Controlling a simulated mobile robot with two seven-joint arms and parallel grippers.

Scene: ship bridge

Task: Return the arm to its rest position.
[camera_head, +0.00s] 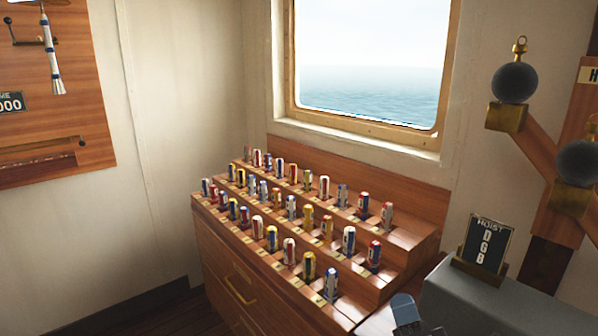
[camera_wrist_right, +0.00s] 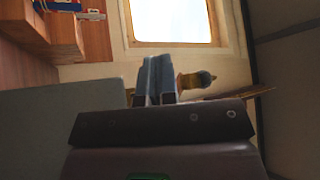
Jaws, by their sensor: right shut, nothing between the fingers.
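My right gripper (camera_head: 404,308) shows at the bottom edge of the head view, right of centre, with only its blue-grey fingers visible. It is beside the grey box and in front of the stepped wooden rack. In the right wrist view the fingers of my right gripper (camera_wrist_right: 157,66) are together, with nothing between them. The rest of my right arm is outside the head view. My left gripper is in neither view.
A stepped wooden rack (camera_head: 415,236) holds several coloured rolled flags in slots, below a window (camera_head: 372,62). A grey box (camera_head: 508,303) carries a "HOIST DGB" sign (camera_head: 483,248). Dark balls on brass mounts (camera_head: 514,84) stand at right. Floor shows at lower left.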

